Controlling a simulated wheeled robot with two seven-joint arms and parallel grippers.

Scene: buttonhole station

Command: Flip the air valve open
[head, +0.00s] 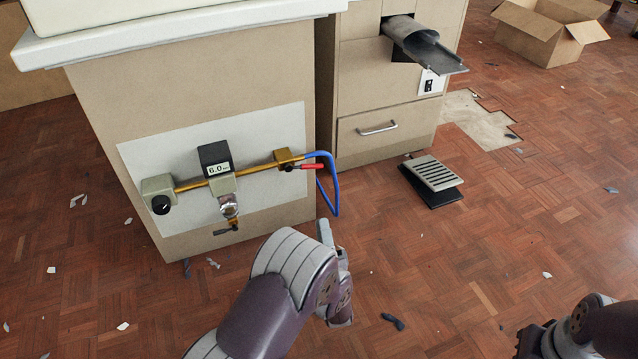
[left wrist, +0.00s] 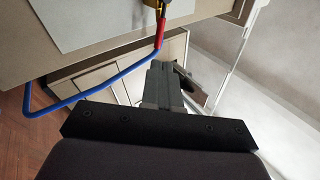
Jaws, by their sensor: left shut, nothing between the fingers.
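The air valve is a brass block (head: 287,158) at the right end of the pipe on the panel. Its red lever (head: 311,166) points right, roughly along the pipe's line. A blue hose (head: 334,185) loops down from the block. In the left wrist view the red lever (left wrist: 160,30) shows at the top, just beyond the fingertips of my left gripper (left wrist: 161,66). That gripper (head: 325,232) is shut and empty, below the lever in the head view; I see no contact. My right gripper (head: 535,340) is partly in view at the bottom right; its fingers cannot be made out.
A gauge reading 6.0 (head: 215,160) and a grey box with a black knob (head: 159,195) sit along the pipe. A drawer cabinet (head: 388,130) stands to the right. A foot pedal (head: 434,175) and an open carton (head: 545,33) are on the floor, with scattered chips.

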